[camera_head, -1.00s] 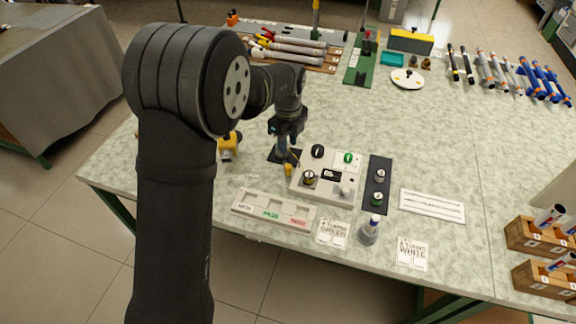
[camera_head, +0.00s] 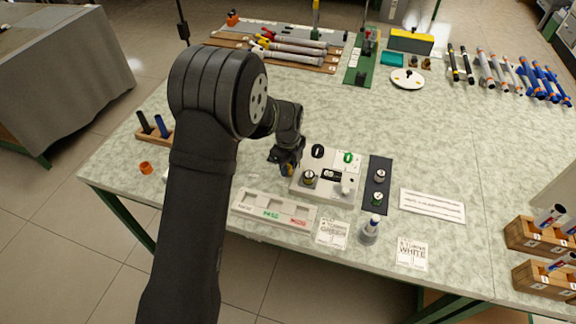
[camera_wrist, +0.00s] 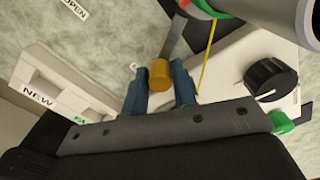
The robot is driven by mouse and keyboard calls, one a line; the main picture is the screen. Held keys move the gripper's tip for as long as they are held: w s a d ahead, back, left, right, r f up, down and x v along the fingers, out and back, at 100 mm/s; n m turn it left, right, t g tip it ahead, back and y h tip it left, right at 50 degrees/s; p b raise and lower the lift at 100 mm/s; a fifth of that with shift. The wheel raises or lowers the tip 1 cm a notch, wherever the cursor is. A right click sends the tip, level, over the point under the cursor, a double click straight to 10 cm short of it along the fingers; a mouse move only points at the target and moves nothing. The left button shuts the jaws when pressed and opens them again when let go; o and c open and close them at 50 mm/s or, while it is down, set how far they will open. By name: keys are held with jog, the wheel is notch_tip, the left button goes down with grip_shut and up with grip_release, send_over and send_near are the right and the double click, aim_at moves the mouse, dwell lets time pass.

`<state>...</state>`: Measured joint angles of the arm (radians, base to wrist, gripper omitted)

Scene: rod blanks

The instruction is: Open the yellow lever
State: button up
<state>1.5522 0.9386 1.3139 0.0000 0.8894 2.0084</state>
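The yellow lever shows in the wrist view as a yellow cylindrical knob (camera_wrist: 159,75) on a flat grey bar. My gripper (camera_wrist: 159,84) has its two blue fingers on either side of the knob, apart, with the knob near their tips. I see no clear squeeze on it. In the head view my gripper (camera_head: 287,168) is low at the left edge of the white control panel (camera_head: 310,191) and mostly hides the lever there. An "OPEN" label (camera_wrist: 75,8) lies on the table at the upper left of the wrist view.
A black dial (camera_wrist: 271,79) stands on the panel right of my fingers. A grey cylinder (camera_wrist: 300,18) is at the upper right. A labelled tray (camera_head: 272,211) lies in front of the panel.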

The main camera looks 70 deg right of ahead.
grip_shut()
jog(key=shift+w, duration=0.1)
jog(key=w+m, duration=0.1)
jog(key=m, duration=0.1)
jog(key=w+a+m, duration=0.1)
jog(key=w+m, duration=0.1)
jog(key=shift+w+m, duration=0.15)
jog(key=shift+m, duration=0.15)
jog(key=shift+w+d+r+m, duration=0.1)
jog(key=shift+w+m, duration=1.5)
jog(key=shift+m, duration=0.5)
jog(key=shift+o, duration=1.1)
grip_release()
